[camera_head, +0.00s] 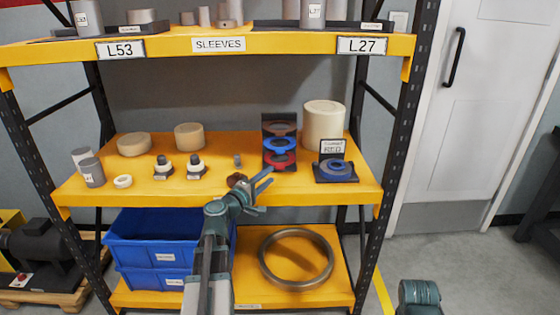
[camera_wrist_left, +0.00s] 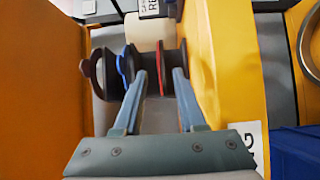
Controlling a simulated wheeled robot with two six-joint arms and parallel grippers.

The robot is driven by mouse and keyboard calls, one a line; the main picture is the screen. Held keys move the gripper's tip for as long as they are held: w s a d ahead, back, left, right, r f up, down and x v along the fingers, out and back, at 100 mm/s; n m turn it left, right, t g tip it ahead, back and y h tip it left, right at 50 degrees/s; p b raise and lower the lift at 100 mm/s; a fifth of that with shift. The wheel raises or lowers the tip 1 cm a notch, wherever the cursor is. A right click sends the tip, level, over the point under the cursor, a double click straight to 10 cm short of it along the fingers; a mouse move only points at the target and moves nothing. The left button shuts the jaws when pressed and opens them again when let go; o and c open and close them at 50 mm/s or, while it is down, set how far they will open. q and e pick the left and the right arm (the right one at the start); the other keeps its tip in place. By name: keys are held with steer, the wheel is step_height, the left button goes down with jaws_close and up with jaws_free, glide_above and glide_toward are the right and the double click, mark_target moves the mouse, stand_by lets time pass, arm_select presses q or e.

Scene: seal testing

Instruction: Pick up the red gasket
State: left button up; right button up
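My right gripper is not in view.
A dark stand (camera_head: 333,146) with a sign and a grey-blue ring is right of the rack, before a cream cylinder (camera_head: 323,124). Small fittings (camera_head: 195,166) stand left. The yellow shelf edge (camera_head: 330,196) runs below; blue bins (camera_head: 155,238) and a large ring (camera_head: 296,284) are underneath.

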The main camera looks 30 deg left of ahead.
mark_target(279, 167)
arm_select(q)
steer(key=shift+w+d+r, duration=0.1)
steer(key=shift+w, duration=1.55)
steer(key=shift+w+d, duration=0.1)
steer(key=shift+w, duration=1.55)
jaws_close()
